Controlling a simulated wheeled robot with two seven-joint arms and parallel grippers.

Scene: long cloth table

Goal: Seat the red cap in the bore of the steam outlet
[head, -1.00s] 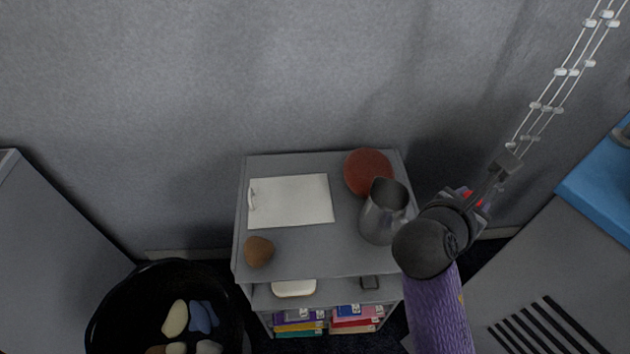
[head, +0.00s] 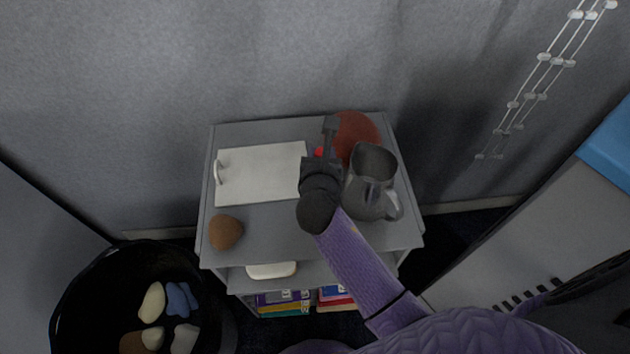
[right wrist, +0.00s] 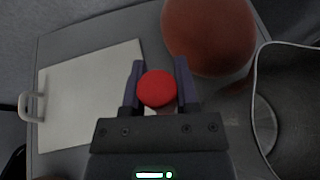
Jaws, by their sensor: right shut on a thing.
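My right gripper (head: 320,156) is over the top of the small grey shelf unit, between the white board and the metal pitcher. It is shut on the red cap (right wrist: 157,88), which shows as a round red disc between its two fingers in the right wrist view. Only a small bit of the cap (head: 319,152) shows in the head view, as the gripper hides the rest. I cannot make out the steam outlet or its bore in either view. My left gripper is not in view.
On the shelf unit (head: 270,238) are a white board (head: 262,175), a brown lump (head: 226,232), a reddish-brown round thing (head: 357,132) and a metal pitcher (head: 368,190). A black bin (head: 75,300) stands at lower left. A blue surface (head: 607,145) is at right.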

